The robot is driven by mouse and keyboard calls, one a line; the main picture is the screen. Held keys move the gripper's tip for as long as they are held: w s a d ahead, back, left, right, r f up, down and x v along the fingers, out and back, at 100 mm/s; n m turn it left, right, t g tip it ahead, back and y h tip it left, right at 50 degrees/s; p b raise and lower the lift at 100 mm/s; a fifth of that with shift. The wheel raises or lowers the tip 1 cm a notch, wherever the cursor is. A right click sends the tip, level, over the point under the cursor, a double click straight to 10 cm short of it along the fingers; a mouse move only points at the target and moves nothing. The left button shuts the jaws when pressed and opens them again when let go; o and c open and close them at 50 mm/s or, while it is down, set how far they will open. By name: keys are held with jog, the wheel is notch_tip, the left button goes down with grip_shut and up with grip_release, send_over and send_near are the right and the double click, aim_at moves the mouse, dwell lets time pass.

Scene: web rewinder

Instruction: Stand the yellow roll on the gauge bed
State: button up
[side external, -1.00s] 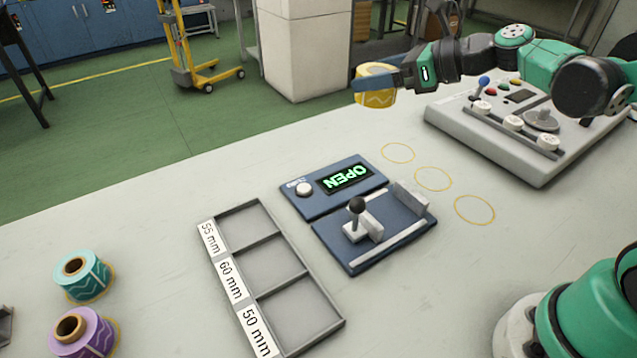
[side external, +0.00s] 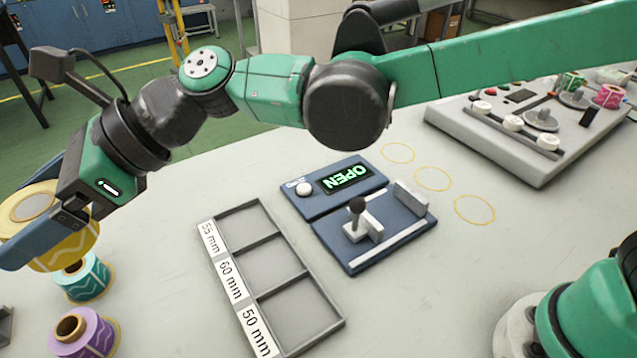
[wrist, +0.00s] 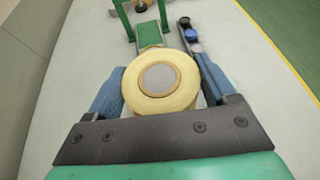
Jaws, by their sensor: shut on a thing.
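My gripper (side external: 38,222) is shut on the yellow roll (side external: 62,246) at the left edge of the side view, held upright above the table. In the wrist view the yellow roll (wrist: 160,86) sits between both fingers, its round end facing the camera. The blue gauge bed (side external: 384,246), with a black-knobbed lever (side external: 357,207) and light grey blocks, lies empty mid-table, well to the right of my gripper. The display (side external: 347,178) behind it reads OPEN.
A teal roll (side external: 86,281) appears just below the held roll, partly hidden by it. A purple roll (side external: 83,334) stands nearer. An empty grey tray (side external: 283,237) labelled 55, 60 and 50 mm lies left of the gauge. A grey machine (side external: 490,150) stands at the back right.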

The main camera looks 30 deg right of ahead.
aim_at(153, 337)
notch_tip(153, 337, down, 20)
jog(key=shift+r, duration=0.15)
dwell(0.3)
jog(key=o, duration=1.2)
